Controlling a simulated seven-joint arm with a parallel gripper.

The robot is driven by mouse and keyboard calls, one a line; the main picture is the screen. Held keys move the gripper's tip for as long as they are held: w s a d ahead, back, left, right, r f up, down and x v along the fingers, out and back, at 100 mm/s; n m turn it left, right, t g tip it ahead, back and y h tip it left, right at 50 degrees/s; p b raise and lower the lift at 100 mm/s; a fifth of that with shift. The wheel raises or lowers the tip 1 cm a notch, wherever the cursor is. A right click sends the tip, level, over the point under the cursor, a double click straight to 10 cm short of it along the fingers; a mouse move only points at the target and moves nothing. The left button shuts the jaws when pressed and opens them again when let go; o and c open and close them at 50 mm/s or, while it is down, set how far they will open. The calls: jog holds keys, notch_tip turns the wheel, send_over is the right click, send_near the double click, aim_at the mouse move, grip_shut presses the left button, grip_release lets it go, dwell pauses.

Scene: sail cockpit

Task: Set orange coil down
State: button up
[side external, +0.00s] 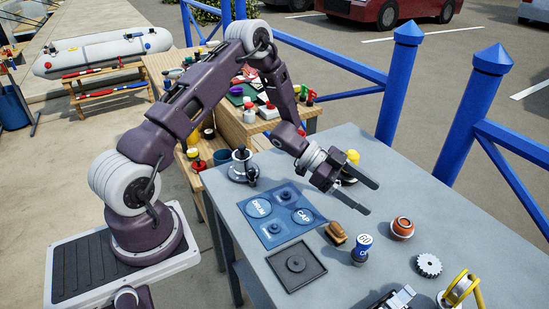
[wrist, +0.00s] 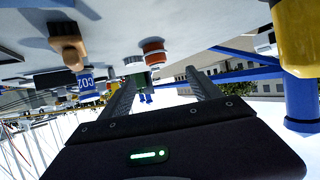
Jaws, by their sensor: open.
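The orange coil (side external: 402,228) sits on the grey table, to the right of a blue-and-white canister. It also shows in the upside-down wrist view (wrist: 154,46), beyond my fingers. My gripper (side external: 370,199) is above the table, up and to the left of the coil in the side view, with its two dark fingers spread apart. Nothing is between the fingers, and they appear apart from the coil. In the wrist view my gripper (wrist: 160,88) shows both fingers pointing toward the table's far edge.
A blue mat (side external: 270,235) marked DRUM and CAP lies left of my gripper, with a dark square tray (side external: 297,265) before it. A brown block (side external: 336,233), CO2 canister (side external: 361,248), grey gear (side external: 428,265) and yellow-framed pulley (side external: 460,290) stand nearby. Blue railings border the table's far side.

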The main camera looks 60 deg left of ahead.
jog(key=w+a+r+n+t+y, duration=0.2)
jog(key=a+r+y, duration=0.15)
jog(key=r, duration=0.35)
jog(key=w+a+r+n+t+y, duration=0.1)
jog(key=a+r+y, duration=0.25)
jog(key=r, duration=0.25)
jog(key=s+a+r+n+y, duration=0.35)
jog(key=s+r+y, duration=0.25)
jog(key=s+r, duration=0.3)
jog(key=s+d+n+g+h, duration=0.1)
jog(key=s+d+n+g, duration=0.1)
jog(key=s, duration=1.1)
jog(key=s+d+n+g+h, duration=0.1)
jog(key=s+d, duration=0.4)
jog(key=s, duration=0.8)
jog(key=shift+d+n+g, duration=0.15)
jog(key=shift+n+g, duration=0.65)
jog(key=shift+n, duration=0.25)
